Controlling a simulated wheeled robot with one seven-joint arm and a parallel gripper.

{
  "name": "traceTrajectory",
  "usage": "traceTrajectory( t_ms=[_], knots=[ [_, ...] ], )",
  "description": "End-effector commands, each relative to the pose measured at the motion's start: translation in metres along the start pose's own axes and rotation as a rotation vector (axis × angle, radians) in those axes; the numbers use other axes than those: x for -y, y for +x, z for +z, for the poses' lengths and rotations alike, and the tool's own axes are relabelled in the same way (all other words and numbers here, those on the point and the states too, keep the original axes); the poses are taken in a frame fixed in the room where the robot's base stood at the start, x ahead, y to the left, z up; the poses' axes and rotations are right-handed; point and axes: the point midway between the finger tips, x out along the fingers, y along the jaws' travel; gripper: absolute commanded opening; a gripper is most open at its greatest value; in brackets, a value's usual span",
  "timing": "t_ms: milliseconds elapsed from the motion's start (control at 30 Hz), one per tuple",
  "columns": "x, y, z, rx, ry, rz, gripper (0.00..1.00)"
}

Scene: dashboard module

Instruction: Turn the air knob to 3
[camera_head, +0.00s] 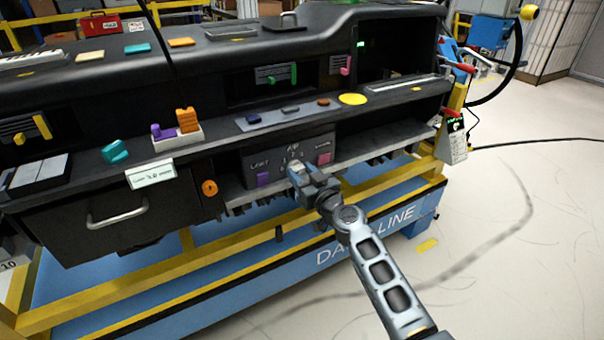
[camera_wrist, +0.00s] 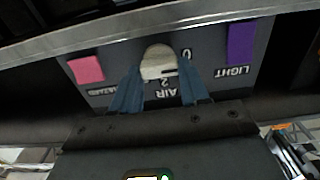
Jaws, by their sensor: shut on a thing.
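The air knob (camera_wrist: 158,58) is a pale, rounded knob on the dark control panel (camera_wrist: 205,75), which appears upside down in the wrist view. My gripper (camera_wrist: 159,68) has its two blue fingers on either side of the knob, shut on it. The label AIR and the digits 0 and 2 are readable around it. A 3 is not visible, and I cannot tell which number the knob points to. In the head view my gripper (camera_head: 296,170) reaches the panel (camera_head: 290,147) from the front and largely covers the knob.
A purple LIGHT switch (camera_head: 263,179) and a pink HAZARD switch (camera_head: 323,158) flank the knob closely. A shelf edge (camera_wrist: 140,22) crosses the panel close by. An orange round knob (camera_head: 209,187) is to the left. Yellow rails (camera_head: 250,240) run below; the floor at right is open.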

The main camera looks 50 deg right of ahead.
Motion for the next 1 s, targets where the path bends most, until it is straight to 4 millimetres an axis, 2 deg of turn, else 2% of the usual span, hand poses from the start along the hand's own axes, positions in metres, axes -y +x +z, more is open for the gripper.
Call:
traceTrajectory(
  t_ms=[33,200,567,1000],
  knots=[
    [0.0000,-0.0001,0.0000,0.000,0.000,0.000,0.31],
    [0.0000,-0.0001,0.0000,0.000,0.000,0.000,0.15],
    [-0.0003,-0.0002,0.0004,-0.001,0.058,0.000,0.14],
    [-0.0014,-0.0002,0.0015,0.000,0.401,0.000,0.14]
  ],
)
